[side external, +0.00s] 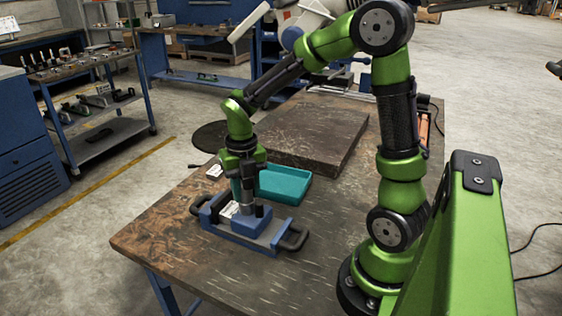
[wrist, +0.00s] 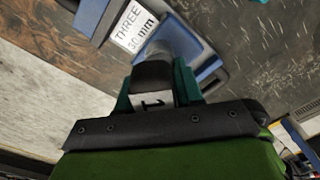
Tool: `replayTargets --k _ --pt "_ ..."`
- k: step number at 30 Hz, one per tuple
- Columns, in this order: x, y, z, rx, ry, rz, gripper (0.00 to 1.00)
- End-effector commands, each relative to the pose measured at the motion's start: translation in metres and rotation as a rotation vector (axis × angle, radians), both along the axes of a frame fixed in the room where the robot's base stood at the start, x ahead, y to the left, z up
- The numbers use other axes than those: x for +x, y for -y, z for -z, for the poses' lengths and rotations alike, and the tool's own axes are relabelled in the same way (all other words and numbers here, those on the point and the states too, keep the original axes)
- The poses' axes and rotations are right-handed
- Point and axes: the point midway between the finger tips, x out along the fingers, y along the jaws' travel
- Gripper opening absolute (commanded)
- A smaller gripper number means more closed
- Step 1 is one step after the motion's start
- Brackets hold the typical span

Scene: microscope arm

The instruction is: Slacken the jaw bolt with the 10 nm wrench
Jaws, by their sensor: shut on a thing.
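My gripper (side external: 244,186) points down over a blue and grey fixture (side external: 268,240) with black end handles. In the wrist view, the teal fingers of my gripper (wrist: 160,92) are shut on a dark tool (wrist: 152,75), apparently the wrench. A white label on it shows "1", the rest hidden. The tool stands over the fixture, which shows a "THREE 30 mm" label (wrist: 136,30). A light grey cylindrical part is partly visible below the tool. The jaw bolt itself is hidden, so I cannot tell whether the wrench is seated on it.
A teal tray (side external: 290,186) lies just behind the fixture on the worn table (side external: 180,247). A thick dark slab (side external: 318,125) is further back. The table's left edge is close to the fixture; its front area is clear.

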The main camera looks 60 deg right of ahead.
Motion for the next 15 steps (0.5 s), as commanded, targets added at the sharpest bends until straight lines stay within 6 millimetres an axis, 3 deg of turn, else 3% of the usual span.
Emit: replayTargets --k 4,15 --pt "-0.0021 0.0069 0.0017 -0.009 -0.006 -0.194 0.0" --pt "-0.0026 0.006 0.0032 -0.005 -0.008 -0.298 0.0"
